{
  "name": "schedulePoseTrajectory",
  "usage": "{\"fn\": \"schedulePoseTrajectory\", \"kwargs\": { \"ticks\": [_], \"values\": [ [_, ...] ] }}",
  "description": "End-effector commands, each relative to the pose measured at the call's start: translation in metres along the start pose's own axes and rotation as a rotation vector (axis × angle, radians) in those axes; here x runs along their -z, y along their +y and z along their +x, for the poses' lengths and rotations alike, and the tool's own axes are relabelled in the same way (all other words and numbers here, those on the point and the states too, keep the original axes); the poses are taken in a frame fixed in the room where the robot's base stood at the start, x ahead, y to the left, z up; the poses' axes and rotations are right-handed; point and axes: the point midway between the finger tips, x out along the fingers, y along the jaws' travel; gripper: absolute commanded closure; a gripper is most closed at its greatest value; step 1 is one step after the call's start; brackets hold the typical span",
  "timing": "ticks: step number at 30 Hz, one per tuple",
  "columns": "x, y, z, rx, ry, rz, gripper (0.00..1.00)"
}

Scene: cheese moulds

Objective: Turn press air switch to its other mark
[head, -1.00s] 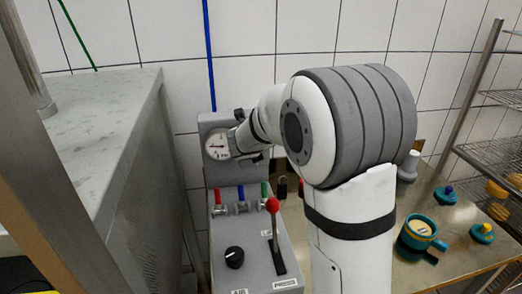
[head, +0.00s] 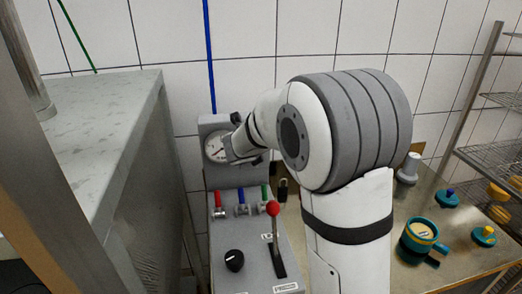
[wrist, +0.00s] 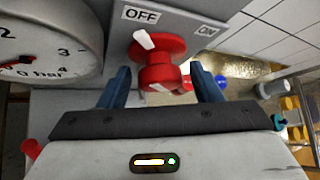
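In the wrist view a red rotary switch (wrist: 160,72) stands on a grey panel face. A white mark on it points toward the OFF label (wrist: 141,14); the ON label (wrist: 207,30) is to its right. My gripper (wrist: 160,78) is open, its two blue fingers pointing at the switch, one to each side of it. Gaps show between the fingers and the switch, and I cannot tell how far the tips reach along it. In the head view my wrist hides this switch.
A round pressure gauge (head: 215,149) is close beside my wrist. Below it are small red, blue and green-handled valves (head: 241,208), a red-topped lever (head: 273,209) and a black knob (head: 234,260). A table (head: 455,262) with moulds is at right, a wire rack (head: 490,155) beyond.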

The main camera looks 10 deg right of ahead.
Motion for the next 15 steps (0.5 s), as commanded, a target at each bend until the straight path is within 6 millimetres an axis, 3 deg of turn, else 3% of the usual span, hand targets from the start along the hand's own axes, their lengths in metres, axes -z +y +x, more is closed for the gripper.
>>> {"fn": "schedulePoseTrajectory", "kwargs": {
  "ticks": [8,15],
  "values": [
    [0.0,0.0,-0.003,0.0,-0.001,0.001,0.41],
    [-0.002,0.0,-0.037,-0.001,-0.004,0.001,0.41]
  ]
}}
